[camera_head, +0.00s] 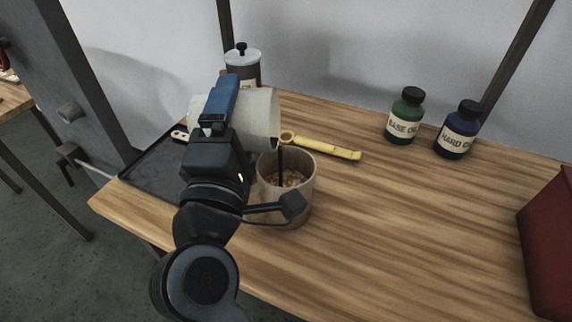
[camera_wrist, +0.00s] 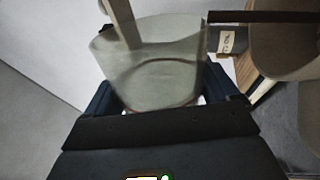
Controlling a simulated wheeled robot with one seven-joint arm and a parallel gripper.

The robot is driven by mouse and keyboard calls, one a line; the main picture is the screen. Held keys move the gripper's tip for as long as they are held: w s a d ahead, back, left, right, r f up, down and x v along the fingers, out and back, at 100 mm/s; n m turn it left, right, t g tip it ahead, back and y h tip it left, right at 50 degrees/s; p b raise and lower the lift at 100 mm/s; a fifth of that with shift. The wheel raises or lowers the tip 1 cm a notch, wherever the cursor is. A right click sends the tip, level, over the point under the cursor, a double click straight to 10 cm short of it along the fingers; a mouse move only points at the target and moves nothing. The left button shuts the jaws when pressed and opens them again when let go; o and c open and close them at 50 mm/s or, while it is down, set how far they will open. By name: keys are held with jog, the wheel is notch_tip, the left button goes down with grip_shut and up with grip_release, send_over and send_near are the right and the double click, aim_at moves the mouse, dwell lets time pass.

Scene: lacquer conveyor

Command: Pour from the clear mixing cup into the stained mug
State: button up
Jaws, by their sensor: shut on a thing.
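The clear mixing cup (camera_head: 260,112), pale and translucent, is tipped on its side in my gripper (camera_head: 226,98), its mouth toward the right. In the wrist view, the cup (camera_wrist: 160,75) sits between my gripper's two blue fingers (camera_wrist: 162,100). The stained mug (camera_head: 301,205), beige with brown specks inside, stands upright on the bench, below and right of the cup's mouth. A thin dark brown stream (camera_head: 281,168) runs from the cup's lip down into the mug. A light strip (camera_wrist: 124,22) crosses the cup in the wrist view; I cannot tell what it is.
A dark tray (camera_head: 150,178) lies at the bench's left. A yellow tool (camera_head: 325,147) lies behind the mug, and a lidded jar (camera_head: 243,66) stands behind the cup. Green (camera_head: 405,117) and blue (camera_head: 459,130) bottles stand at the back right. A red box (camera_head: 548,240) is far right. The middle right bench is clear.

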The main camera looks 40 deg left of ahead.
jog(key=shift+d+m+b, duration=0.15)
jog(key=shift+m+b, duration=0.45)
jog(key=shift+b, duration=0.05)
